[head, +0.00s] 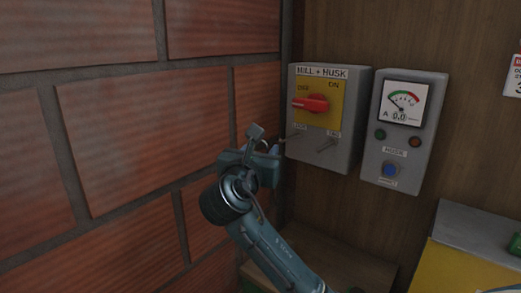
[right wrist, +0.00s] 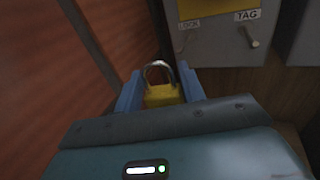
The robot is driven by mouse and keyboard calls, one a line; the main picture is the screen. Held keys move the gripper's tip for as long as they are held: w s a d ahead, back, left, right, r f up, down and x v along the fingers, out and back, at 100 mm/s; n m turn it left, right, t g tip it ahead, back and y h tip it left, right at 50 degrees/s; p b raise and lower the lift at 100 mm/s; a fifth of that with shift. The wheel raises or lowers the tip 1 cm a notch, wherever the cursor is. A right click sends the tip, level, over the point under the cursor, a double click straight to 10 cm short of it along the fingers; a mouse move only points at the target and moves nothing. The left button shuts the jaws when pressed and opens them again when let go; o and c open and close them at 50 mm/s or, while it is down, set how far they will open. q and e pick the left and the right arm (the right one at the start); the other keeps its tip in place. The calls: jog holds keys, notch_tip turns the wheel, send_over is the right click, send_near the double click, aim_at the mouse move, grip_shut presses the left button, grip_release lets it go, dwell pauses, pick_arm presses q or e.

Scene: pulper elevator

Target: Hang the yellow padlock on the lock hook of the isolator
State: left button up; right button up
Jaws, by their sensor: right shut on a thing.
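The isolator (head: 320,155) is a grey box marked "MILL + HUSK" on the wooden wall, with a red handle (head: 310,104) on a yellow plate. Below the plate, the lock hook (right wrist: 182,43) sticks out under the LOCK label, left of the tag hook (right wrist: 252,41). My right gripper (head: 262,156) is shut on the yellow padlock (right wrist: 164,95), left of and slightly below the lock hook in the head view. In the right wrist view the padlock's metal shackle points up, below and apart from the hook. The gripper mostly hides the padlock in the head view. My left gripper is out of view.
A brick wall (head: 110,130) stands close on the left of my right gripper. A grey meter box (head: 432,105) with a dial and blue button is right of the isolator. A wooden ledge (head: 335,262) and a yellow-and-grey machine (head: 470,262) lie below.

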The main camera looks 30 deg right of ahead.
aim_at(281, 141)
jog(key=shift+w+d+f, duration=0.15)
jog(key=shift+w+d, duration=0.35)
jog(key=shift+d, duration=0.7)
jog(key=shift+w+d+f, duration=0.1)
jog(key=shift+w+d, duration=0.4)
jog(key=shift+d, duration=0.65)
jog(key=shift+w+d+f, duration=0.15)
jog(key=shift+w+d, duration=0.35)
jog(key=shift+d, duration=0.7)
jog(key=shift+w+d+f, duration=0.25)
jog(key=shift+d+f, duration=0.2)
jog(key=shift+d, duration=0.2)
jog(key=o, duration=1.1)
